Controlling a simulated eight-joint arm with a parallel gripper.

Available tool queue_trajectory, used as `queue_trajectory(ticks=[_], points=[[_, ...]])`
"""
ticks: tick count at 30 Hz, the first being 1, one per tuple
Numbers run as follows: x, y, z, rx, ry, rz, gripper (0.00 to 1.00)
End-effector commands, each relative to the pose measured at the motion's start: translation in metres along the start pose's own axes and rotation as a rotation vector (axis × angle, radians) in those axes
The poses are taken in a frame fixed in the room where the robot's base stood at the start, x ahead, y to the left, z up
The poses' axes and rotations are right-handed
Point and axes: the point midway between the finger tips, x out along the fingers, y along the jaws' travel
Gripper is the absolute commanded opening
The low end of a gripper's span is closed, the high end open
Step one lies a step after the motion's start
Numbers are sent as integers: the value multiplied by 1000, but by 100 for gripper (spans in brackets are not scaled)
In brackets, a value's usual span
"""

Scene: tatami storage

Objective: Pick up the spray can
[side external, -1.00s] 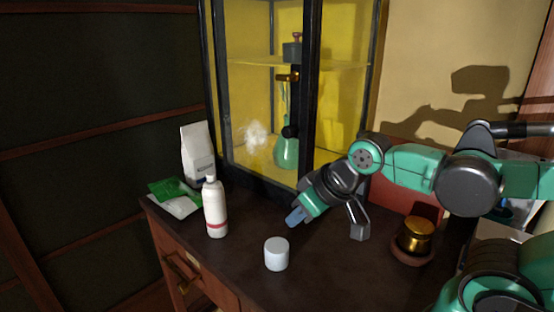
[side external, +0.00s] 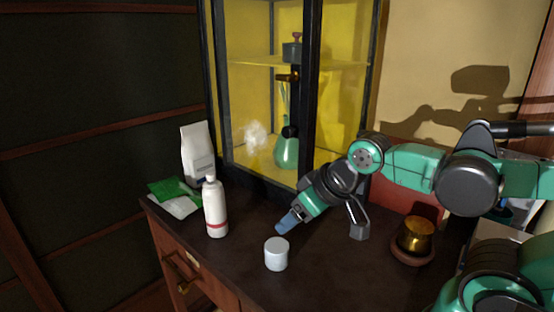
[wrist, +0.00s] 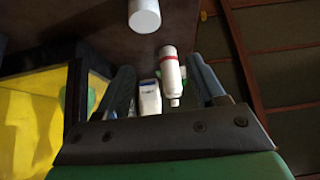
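The spray can appears to be the white, narrow-necked container with a red band (side external: 215,208), standing upright near the left front of the dark table. It also shows in the wrist view (wrist: 170,74), between my fingers in the picture but beyond them. My gripper (side external: 288,222) is to the right of it in the side view, above the table and apart from it. In the wrist view my gripper (wrist: 160,66) has its two blue-grey fingers spread wide with nothing held. In the side view only one fingertip shows clearly.
A short white cylinder (side external: 276,254) stands front right of the can. A glass cabinet (side external: 311,95) borders the back. A gold-topped jar (side external: 416,235) is at right.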

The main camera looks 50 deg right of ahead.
Motion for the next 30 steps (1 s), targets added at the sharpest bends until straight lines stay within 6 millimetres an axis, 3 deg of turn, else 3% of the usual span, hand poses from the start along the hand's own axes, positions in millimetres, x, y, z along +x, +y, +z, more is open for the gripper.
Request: queue_trajectory(ticks=[1,3,12,17,24,30], points=[[0,0,0,0,0,0,80],[0,0,0,0,0,0,98],[0,0,-1,-1,2,-2,98],[9,-4,-17,-16,38,-36,98],[50,-12,-69,-70,192,-131,98],[95,-9,-99,-103,346,-172,98]])
